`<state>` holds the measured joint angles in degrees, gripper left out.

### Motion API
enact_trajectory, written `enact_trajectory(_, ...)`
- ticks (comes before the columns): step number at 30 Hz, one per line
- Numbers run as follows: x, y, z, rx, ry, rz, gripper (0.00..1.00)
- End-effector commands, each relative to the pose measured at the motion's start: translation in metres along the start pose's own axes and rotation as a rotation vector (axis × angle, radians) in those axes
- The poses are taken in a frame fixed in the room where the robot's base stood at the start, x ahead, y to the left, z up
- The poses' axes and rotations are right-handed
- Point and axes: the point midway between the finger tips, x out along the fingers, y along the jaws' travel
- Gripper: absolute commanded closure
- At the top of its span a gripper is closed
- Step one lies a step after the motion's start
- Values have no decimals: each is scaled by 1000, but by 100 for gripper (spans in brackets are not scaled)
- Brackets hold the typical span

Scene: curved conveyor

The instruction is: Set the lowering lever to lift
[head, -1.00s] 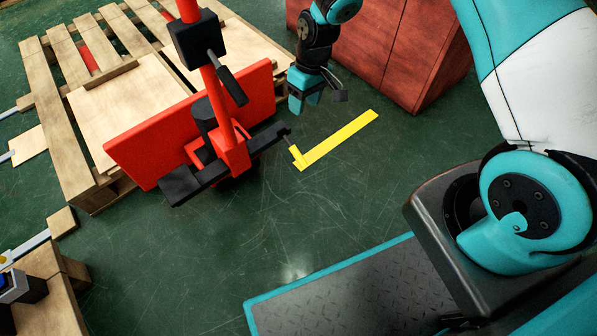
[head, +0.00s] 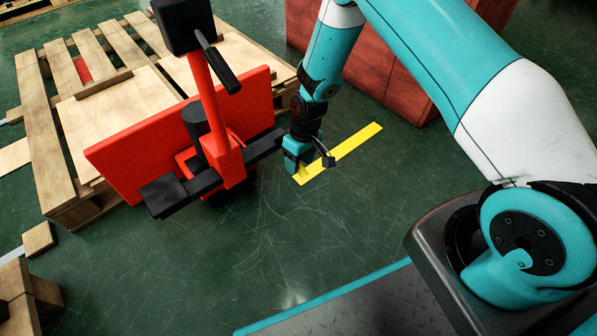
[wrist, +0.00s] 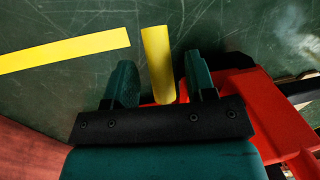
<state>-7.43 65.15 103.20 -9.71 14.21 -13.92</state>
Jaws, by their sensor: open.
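A short yellow bar (wrist: 158,60), which looks like the grip of the lowering lever, stands between my gripper's (wrist: 159,76) two fingers in the wrist view. The fingers are open, with a gap on each side of the bar. In the head view my gripper (head: 293,168) is low beside the right black pedal (head: 265,144) of a red pallet truck (head: 229,162) and hides most of the bar. The truck's red body also shows at the right of the wrist view (wrist: 262,105). Which setting the lever is in cannot be told.
A yellow floor strip (head: 345,150) lies beside my gripper. A wooden pallet (head: 45,160) is behind the truck, and a red-brown cabinet (head: 388,85) stands at the back right. The truck's handle, with a dark control head (head: 183,25), rises left of my arm. Open green floor lies in front.

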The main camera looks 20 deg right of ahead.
Motion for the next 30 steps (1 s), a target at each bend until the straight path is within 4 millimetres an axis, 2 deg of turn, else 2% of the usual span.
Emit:
enact_trajectory(1,10,0,0,-1,0,0,49)
enact_trajectory(5,19,0,0,-1,0,0,49)
enact_trajectory(15,21,0,0,-1,0,0,49)
enact_trajectory(17,21,0,0,-1,0,0,61)
enact_trajectory(22,21,0,0,0,0,0,100)
enact_trajectory(30,18,4,2,9,-9,-1,100)
